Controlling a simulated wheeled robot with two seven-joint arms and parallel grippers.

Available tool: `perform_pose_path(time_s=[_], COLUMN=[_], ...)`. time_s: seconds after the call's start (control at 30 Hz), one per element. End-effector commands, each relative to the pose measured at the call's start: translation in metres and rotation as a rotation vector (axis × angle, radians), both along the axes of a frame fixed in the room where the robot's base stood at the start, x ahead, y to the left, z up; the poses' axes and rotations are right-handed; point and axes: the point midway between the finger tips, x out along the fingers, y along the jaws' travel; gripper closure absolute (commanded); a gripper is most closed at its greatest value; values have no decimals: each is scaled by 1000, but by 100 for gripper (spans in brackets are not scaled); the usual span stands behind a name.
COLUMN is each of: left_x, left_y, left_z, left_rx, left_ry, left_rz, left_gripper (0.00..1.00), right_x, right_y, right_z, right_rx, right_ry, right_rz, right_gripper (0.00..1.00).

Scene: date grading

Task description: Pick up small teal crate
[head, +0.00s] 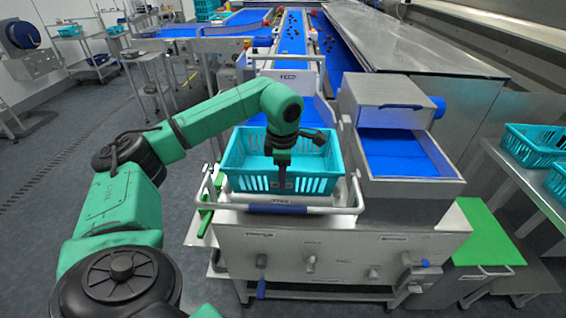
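A small teal crate (240,160) with slotted walls sits on the metal machine's front shelf in the head view, behind a white rail with a blue grip. My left arm reaches over it from the left. My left gripper (281,184) points down at the middle of the crate's near wall and hides part of that wall and the inside. The fingertips are small and dark, so I cannot tell whether they are open or shut on the wall. My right gripper is not in view.
The blue feed belt (292,35) runs away behind the crate. A metal box with a blue chute (405,155) stands close on the right. More teal crates (535,143) rest on a table at the far right. A green board (485,240) lies at lower right.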

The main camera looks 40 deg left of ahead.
Motion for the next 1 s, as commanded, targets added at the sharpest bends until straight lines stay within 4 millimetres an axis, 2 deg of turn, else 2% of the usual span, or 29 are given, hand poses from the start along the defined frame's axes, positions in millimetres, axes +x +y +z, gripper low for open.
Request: perform_pose_path(time_s=[0.13, 0.3, 0.37, 0.4, 0.43, 1.0], left_x=[1, 2, 2, 2, 2, 2], left_y=[1, 1, 1, 1, 1, 1], left_z=[-16, -18, -18, -18, -18, -17], left_rx=[0, 0, 0, -1, -1, -1], left_ry=[0, -1, -1, -2, -2, -3], left_rz=[-1, -1, -1, -1, -1, -1], left_gripper=[60, 60, 79, 94, 100, 100], right_x=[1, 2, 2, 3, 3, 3], right_y=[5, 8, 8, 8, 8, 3], right_z=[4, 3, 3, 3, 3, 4], right_rx=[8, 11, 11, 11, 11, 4], right_ry=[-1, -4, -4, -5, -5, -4], right_rz=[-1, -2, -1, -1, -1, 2], right_gripper=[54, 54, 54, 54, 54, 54])
